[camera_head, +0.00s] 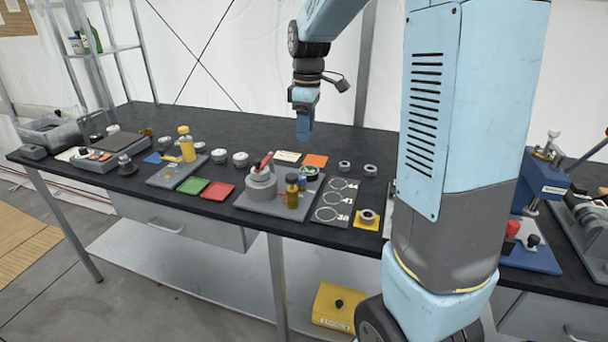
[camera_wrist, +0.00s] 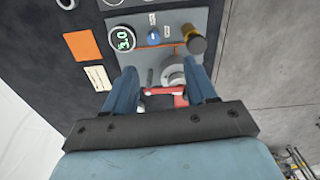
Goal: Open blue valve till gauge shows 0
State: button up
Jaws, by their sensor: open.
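The blue valve (camera_wrist: 153,38) is a small blue knob on a grey panel (camera_wrist: 203,17), with small labels near it in the wrist view. In the head view the blue valve (camera_head: 302,181) is partly hidden behind a yellow-brown knob (camera_head: 292,192). The round gauge (camera_wrist: 123,39) left of the valve shows green digits, turned sideways, that look like 3.0. My gripper (camera_wrist: 161,66) is open and empty. In the head view my gripper (camera_head: 303,132) hangs above the panel, apart from it. The valve lies beyond the fingertips in the wrist view.
A grey cylinder with a red handle (camera_head: 265,162) stands on the same panel, close to the valve; the red handle (camera_wrist: 180,100) shows between my fingers. An orange card (camera_head: 315,160) lies behind the panel. Ring shapes on a grey plate (camera_head: 325,214) lie to the right.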

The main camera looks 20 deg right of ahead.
aim_at(303, 177)
jog(key=shift+n+g, duration=0.3)
jog(key=shift+n, duration=0.3)
jog(key=f, duration=0.5)
jog(key=w+f, duration=0.1)
jog(key=f, duration=0.4)
jog(key=w+f, duration=0.1)
jog(key=f, duration=0.5)
jog(key=shift+w+a+f, duration=0.1)
